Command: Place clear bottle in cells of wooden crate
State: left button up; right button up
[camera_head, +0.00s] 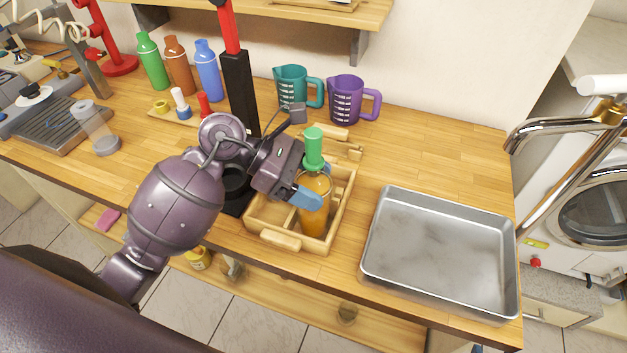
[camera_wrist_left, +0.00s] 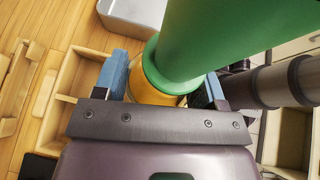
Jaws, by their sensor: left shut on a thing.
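The clear bottle (camera_head: 314,220) holds orange liquid and has a green stopper (camera_head: 314,148). My left gripper (camera_head: 312,190) is shut on it, with blue fingertips on either side of its upper part. The bottle is nearly upright, its lower part within the outline of the wooden crate (camera_head: 279,241), at the right-hand cells. I cannot tell whether its base touches the crate floor. In the left wrist view the green stopper (camera_wrist_left: 225,35) fills the upper middle, between the blue fingers, and hides much of the bottle. Empty crate cells (camera_wrist_left: 90,75) show at left. My right gripper is not in view.
A metal tray (camera_head: 440,255) lies right of the crate. Teal (camera_head: 292,85) and purple (camera_head: 346,98) jugs stand behind it. A black-and-red post (camera_head: 238,85) rises left of the crate. Green, brown and blue bottles (camera_head: 208,70) stand farther back left.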

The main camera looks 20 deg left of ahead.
pick_arm(q)
jog(key=shift+f, duration=0.15)
jog(key=o, duration=1.7)
jog(key=shift+c, duration=0.2)
